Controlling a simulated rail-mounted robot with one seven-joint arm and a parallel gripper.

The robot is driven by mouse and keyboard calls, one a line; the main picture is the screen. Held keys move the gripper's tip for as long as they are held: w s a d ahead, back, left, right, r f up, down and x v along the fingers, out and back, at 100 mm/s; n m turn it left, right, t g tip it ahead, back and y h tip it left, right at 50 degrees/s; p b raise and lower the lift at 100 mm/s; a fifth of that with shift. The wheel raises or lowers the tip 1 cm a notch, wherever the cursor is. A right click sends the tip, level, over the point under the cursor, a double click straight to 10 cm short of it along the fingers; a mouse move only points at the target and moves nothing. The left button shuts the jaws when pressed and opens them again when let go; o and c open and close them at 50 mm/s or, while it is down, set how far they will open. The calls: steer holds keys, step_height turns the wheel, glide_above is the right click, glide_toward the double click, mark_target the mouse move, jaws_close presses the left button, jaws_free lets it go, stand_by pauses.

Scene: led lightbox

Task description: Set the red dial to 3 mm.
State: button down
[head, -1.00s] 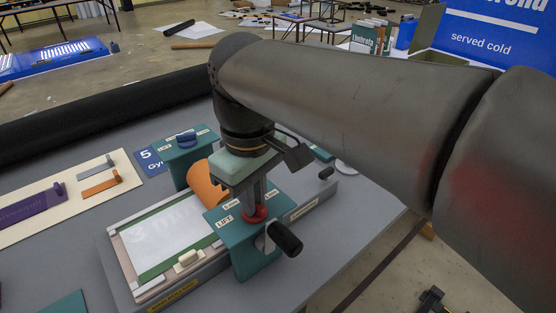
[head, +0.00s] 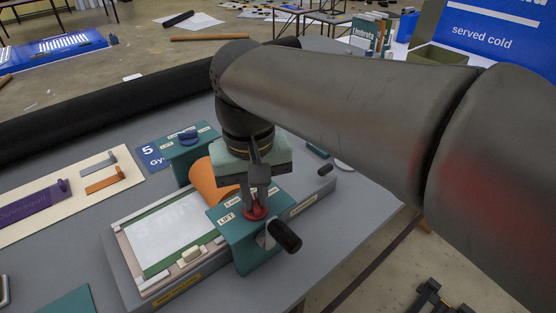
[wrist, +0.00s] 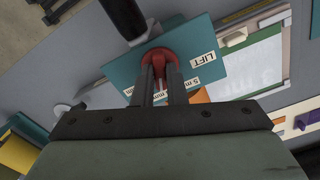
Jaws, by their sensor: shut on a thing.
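The red dial (head: 256,212) sits on top of the near teal bracket (head: 240,240), which carries a "LIFT" label and millimetre labels. The dial also shows in the wrist view (wrist: 157,58). My gripper (head: 258,203) points down from above, and its two fingers are shut on the dial's raised grip. In the wrist view my gripper (wrist: 160,72) has a finger on each side of that grip. The labels are partly hidden by the fingers, so I cannot read the dial's setting.
A black crank handle (head: 285,235) sticks out beside the near bracket. A far teal bracket carries a blue dial (head: 187,136). An orange roller (head: 207,180) lies between the brackets, beside a white bed (head: 170,235). A cream panel with sliders (head: 70,190) lies left.

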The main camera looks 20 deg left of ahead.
mark_target(255, 201)
stand_by(0.3)
steer(key=c, duration=1.5)
jaws_free()
steer(key=shift+o, duration=0.2)
step_height(255, 201, up, 18)
steer(key=p, duration=0.2)
steer(key=shift+f, duration=0.25)
